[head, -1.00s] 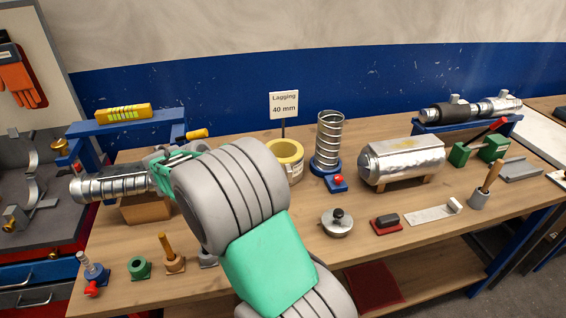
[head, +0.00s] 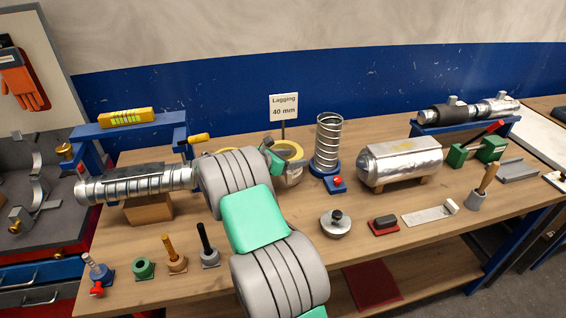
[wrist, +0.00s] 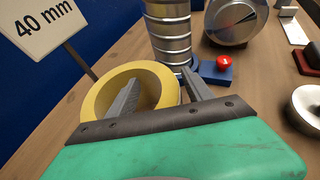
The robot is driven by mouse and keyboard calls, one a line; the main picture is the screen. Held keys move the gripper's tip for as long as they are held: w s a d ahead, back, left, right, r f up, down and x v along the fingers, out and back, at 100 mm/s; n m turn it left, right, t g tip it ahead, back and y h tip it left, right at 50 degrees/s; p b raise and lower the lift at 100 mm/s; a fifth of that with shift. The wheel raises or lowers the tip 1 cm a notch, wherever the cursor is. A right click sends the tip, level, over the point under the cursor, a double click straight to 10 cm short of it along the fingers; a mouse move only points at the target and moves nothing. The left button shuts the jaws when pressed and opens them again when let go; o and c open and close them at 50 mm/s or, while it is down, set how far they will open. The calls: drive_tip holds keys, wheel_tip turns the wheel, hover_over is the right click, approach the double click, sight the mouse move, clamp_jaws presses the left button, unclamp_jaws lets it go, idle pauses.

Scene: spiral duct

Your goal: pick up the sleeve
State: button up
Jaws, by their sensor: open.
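The sleeve (head: 290,152), a short, thick yellow ring with a pale outer side, stands upright on the bench by the "Lagging 40 mm" sign. In the head view my arm covers its left part. It also shows in the wrist view (wrist: 168,88), its open top facing up. My gripper (wrist: 160,75) is open and empty. One finger is over or inside the sleeve's hole and the other is outside its right wall, so the wall appears between them. I cannot tell whether they touch it. In the head view the fingertips are hidden.
The sign (head: 284,106) stands just behind. A metal cylinder (head: 402,160) lies farther right. A spiral duct (head: 135,184) lies at left.

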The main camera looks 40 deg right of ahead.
drive_tip(key=shift+d+f, duration=0.15)
drive_tip(key=shift+d, duration=0.3)
drive_tip(key=shift+a, duration=0.1)
clamp_jaws()
